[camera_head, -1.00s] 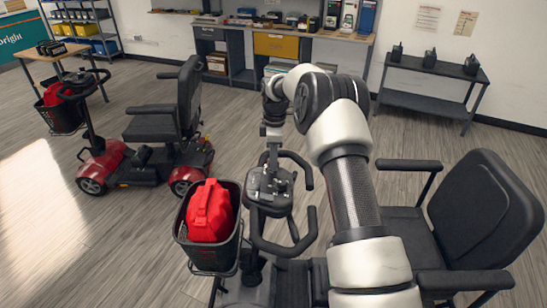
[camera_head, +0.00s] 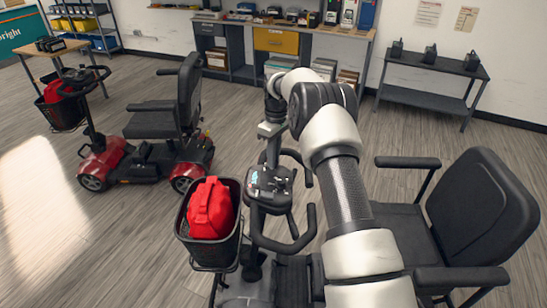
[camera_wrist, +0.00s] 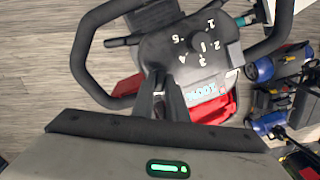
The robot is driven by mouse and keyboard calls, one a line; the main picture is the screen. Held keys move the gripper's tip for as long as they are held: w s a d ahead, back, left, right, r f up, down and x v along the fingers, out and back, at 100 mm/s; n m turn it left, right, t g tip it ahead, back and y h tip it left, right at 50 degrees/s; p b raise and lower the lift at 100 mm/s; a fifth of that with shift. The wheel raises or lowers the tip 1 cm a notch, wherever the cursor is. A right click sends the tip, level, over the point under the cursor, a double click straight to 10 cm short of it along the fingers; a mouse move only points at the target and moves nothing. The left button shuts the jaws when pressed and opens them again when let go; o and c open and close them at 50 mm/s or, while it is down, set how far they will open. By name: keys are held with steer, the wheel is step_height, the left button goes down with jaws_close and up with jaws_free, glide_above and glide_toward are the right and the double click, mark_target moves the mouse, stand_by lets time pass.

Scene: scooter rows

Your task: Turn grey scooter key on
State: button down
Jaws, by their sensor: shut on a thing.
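The grey scooter (camera_head: 245,292) stands right in front of me, with its black seat (camera_head: 485,215) at the right. Its control console (camera_head: 268,186) sits between the black handlebar loops. The console's small display (camera_head: 253,178) is lit cyan and also shows lit in the wrist view (camera_wrist: 200,89). A speed dial (camera_wrist: 204,45) with numbers is on the console. My gripper (camera_wrist: 160,78) reaches the console beside the display, its two dark fingers close together. They appear shut on the key, which the fingers hide. In the head view, my gripper (camera_head: 270,160) is over the console's far side.
A basket (camera_head: 208,250) with a red bag (camera_head: 211,208) hangs at the scooter's front, left of the console. A red scooter (camera_head: 150,150) stands behind at the left. A workbench (camera_head: 330,33) and a low grey table (camera_head: 432,75) line the wall.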

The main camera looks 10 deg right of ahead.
stand_by(0.3)
steer(key=c, duration=1.8)
jaws_free()
steer(key=shift+o, duration=0.2)
steer(key=shift+r, duration=0.1)
step_height(320, 180, up, 17)
steer(key=w+d+p, duration=0.1)
steer(key=p, duration=0.1)
steer(key=shift+r, duration=0.15)
